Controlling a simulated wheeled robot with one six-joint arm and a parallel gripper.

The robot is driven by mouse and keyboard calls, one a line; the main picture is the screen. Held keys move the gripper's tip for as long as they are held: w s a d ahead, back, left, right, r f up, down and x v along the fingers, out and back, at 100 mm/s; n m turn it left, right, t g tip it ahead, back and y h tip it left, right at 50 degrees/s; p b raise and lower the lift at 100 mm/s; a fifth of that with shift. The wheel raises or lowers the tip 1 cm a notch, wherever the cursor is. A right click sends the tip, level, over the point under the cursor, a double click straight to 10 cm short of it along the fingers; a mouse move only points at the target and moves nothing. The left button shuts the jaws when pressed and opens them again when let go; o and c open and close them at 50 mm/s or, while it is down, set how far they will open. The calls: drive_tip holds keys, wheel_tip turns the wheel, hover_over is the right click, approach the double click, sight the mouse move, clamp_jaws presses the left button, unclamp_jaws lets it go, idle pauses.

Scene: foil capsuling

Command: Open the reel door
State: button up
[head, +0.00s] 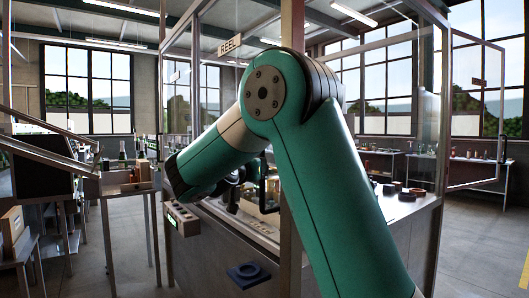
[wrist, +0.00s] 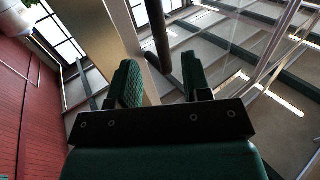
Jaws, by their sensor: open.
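The reel door is a clear glass panel with a "REEL" sign (head: 229,47), at the left front of the glazed machine enclosure in the head view. My teal arm crosses in front of the enclosure and hides part of it. In the wrist view my gripper (wrist: 160,62) has its two green-padded fingers apart. A dark round bar (wrist: 157,30), which looks like a handle, shows between the fingertips beside a beige post (wrist: 112,40). The bar touches neither finger as far as I can see. I cannot tell how deep it sits between them.
Another glass panel (head: 472,115) stands swung out at the right of the enclosure. A bench with bottles (head: 122,160) stands at the left. Floor is clear at the right.

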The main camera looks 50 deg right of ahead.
drive_tip(key=p+x, duration=0.2)
drive_tip(key=x, duration=0.7)
drive_tip(key=shift+p, duration=0.4)
clamp_jaws()
